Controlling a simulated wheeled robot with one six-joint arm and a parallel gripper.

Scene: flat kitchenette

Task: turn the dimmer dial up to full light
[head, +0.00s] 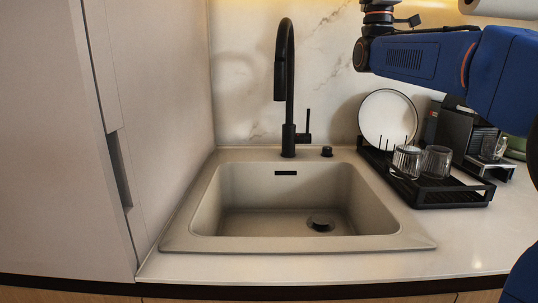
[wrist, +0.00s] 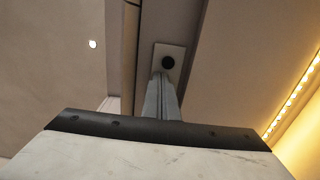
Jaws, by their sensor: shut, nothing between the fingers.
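The dimmer dial (wrist: 168,62) is a small dark round knob on a pale rectangular plate (wrist: 160,50), in the upper middle of the wrist view. My gripper (wrist: 162,77) shows there as narrow grey fingers, shut and empty, with the tips just below the knob in the picture. I cannot tell whether the tips touch the knob or are short of it. Any mark showing the dial's setting is too small to see. In the head view neither the dial nor my gripper shows; my blue arm runs up out of the top edge.
A lit strip (wrist: 292,103) runs along the right of the wrist view. In the head view a black faucet (head: 290,90) stands behind the sink (head: 190,226). A black dish rack (head: 440,197) with glasses and a white plate (head: 387,113) is at right. A tall cabinet (head: 60,150) bounds the left.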

